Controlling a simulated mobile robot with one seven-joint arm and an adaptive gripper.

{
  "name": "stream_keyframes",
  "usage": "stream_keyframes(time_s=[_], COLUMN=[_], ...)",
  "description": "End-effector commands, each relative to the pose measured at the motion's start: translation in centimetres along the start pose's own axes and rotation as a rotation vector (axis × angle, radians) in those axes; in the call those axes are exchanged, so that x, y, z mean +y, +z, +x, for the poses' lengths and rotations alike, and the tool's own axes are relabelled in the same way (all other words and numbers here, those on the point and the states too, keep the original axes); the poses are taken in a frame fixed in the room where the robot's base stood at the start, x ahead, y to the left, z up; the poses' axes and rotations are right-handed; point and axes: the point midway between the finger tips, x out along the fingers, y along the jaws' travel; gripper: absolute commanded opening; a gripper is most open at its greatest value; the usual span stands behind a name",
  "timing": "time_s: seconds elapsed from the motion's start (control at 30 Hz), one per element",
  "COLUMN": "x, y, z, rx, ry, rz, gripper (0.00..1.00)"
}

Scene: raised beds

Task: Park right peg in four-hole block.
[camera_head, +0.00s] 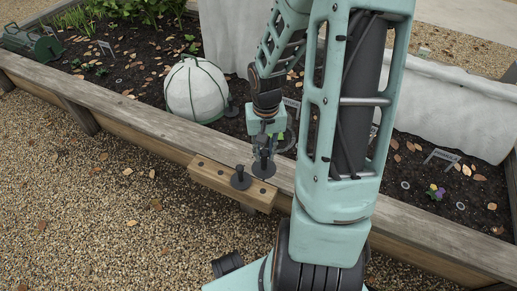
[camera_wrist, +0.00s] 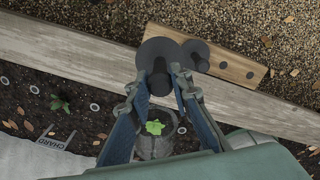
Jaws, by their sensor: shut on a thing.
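My gripper (camera_head: 263,150) is shut on the stem of a dark grey peg with a wide round flange (camera_head: 263,170), the right one in the head view. In the wrist view my gripper (camera_wrist: 167,80) pinches this peg, and its flange (camera_wrist: 152,50) looks larger than the other peg's. It seems to be above the wooden block (camera_head: 213,176), near its right end; its lower end is hidden. The second dark peg (camera_head: 241,181) stands upright in the block, just left of the held one. Bare holes show on the block (camera_wrist: 237,68) beyond it in the wrist view.
The block is at the raised bed's timber edge (camera_head: 130,112). A white-covered dome (camera_head: 195,90) and white row cover (camera_head: 450,105) stand in the bed. A pot with a green seedling (camera_wrist: 155,128) lies below my fingers in the wrist view. Gravel (camera_head: 80,200) in front is open.

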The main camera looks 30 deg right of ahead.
Motion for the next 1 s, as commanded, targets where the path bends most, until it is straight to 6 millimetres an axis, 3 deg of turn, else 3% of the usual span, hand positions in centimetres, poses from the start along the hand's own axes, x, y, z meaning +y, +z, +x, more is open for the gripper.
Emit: stream_keyframes(time_s=[0.47, 1.0], x=[0.3, 0.3], y=[0.2, 0.2], z=[2.1, 5.9], rx=[-0.001, -0.001], ry=[0.000, 0.000], rz=[0.009, 0.008], gripper=[0.00, 0.00])
